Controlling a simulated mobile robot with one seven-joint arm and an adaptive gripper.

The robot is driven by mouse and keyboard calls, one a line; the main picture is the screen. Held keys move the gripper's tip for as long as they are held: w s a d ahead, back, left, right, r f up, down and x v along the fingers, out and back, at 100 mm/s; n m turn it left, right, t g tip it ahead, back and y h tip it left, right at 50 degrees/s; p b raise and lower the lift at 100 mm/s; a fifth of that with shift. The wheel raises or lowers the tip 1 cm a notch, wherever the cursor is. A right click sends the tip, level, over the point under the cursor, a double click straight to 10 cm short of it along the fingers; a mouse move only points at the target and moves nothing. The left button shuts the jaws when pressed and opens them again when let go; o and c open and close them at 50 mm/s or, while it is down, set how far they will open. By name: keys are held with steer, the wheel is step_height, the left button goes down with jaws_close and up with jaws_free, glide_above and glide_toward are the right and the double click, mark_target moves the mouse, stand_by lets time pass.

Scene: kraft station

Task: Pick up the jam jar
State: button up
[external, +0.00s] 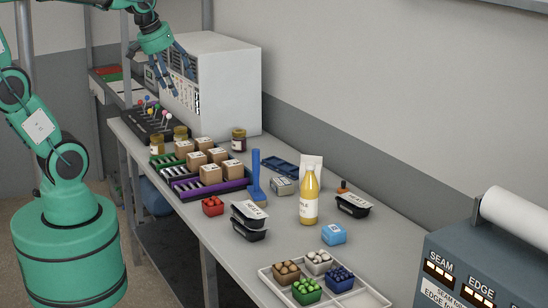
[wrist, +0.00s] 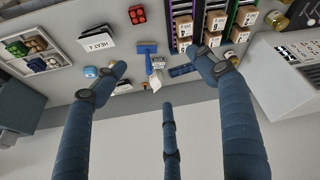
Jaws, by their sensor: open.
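A dark jar with a gold lid (external: 238,140), which looks like the jam jar, stands upright on the bench. It is behind the boxes and near the white machine. Two yellowish jars stand to its left, one near the boxes (external: 180,132) and one nearer the front edge (external: 157,145). My gripper (external: 172,76) is open and empty, high above the bench in front of the machine. In the wrist view its fingers are spread (wrist: 163,74) with nothing between them. A gold-topped jar (wrist: 277,20) shows at upper right there; I cannot tell the dark jar in that view.
Racks with several cardboard boxes (external: 209,174) stand left of the dark jar. The white machine (external: 225,85) and the wall close in behind it. A rack of coloured knobs (external: 150,118), a blue tool (external: 256,178) and a yellow bottle (external: 309,198) also stand on the bench.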

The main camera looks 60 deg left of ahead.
steer(key=w+a+f+n+g, duration=0.2)
steer(key=w+a+n, duration=0.65)
steer(key=a, duration=0.35)
steer(key=n+g+p, duration=0.3)
steer(key=n, duration=1.7)
glide_above(156, 136)
steer(key=shift+h, duration=0.4)
steer(key=f, duration=2.4)
steer(key=shift+w+d, duration=0.1)
steer(key=shift+w, duration=0.2)
steer(key=shift+s+a+f, duration=0.15)
steer(key=shift+a+f, duration=0.2)
steer(key=shift+f+b, duration=0.6)
steer(key=shift+f, duration=3.7)
